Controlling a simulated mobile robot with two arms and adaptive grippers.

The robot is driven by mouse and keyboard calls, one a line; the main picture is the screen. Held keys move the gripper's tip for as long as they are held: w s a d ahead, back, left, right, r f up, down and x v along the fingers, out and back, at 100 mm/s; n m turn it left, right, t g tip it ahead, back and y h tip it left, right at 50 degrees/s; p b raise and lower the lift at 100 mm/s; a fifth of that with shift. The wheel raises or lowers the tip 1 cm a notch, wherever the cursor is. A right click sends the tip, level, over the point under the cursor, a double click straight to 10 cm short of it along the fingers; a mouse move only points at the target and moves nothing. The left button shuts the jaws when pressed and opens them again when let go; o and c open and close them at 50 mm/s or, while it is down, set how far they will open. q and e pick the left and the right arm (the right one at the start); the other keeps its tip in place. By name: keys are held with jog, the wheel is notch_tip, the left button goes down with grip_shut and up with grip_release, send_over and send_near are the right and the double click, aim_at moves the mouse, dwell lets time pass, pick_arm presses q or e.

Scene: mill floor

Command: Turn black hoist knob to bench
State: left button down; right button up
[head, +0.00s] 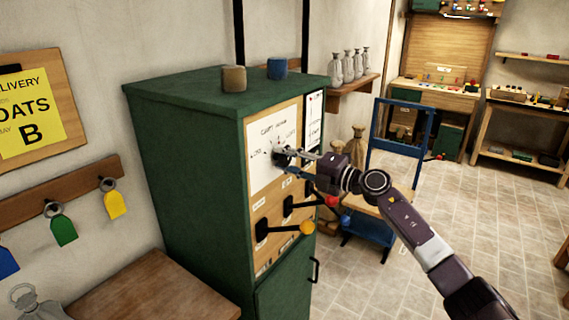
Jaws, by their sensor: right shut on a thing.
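The black hoist knob (281,158) sits on a white dial plate (262,172) on the wooden front panel of a green cabinet. The lettering around it is too small to read surely, and the gripper partly hides the knob, so its pointing direction cannot be told. My right gripper (293,157) reaches in from the right and is shut on the knob. My left gripper is not in view.
Below the dial, levers with a yellow ball (307,227), a red ball (332,201) and a blue ball (346,219) stick out close under my right arm. A blue frame stand (374,135) is behind the arm. Open tiled floor (440,200) lies to the right.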

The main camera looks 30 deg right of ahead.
jog(key=shift+f, duration=0.15)
dwell(0.3)
jog(key=o, duration=0.9)
jog(key=shift+o, duration=1.2)
jog(key=shift+s, duration=0.1)
jog(key=shift+s+d, duration=0.3)
jog(key=shift+s, duration=0.25)
jog(key=v, duration=1)
jog(key=shift+s, duration=0.3)
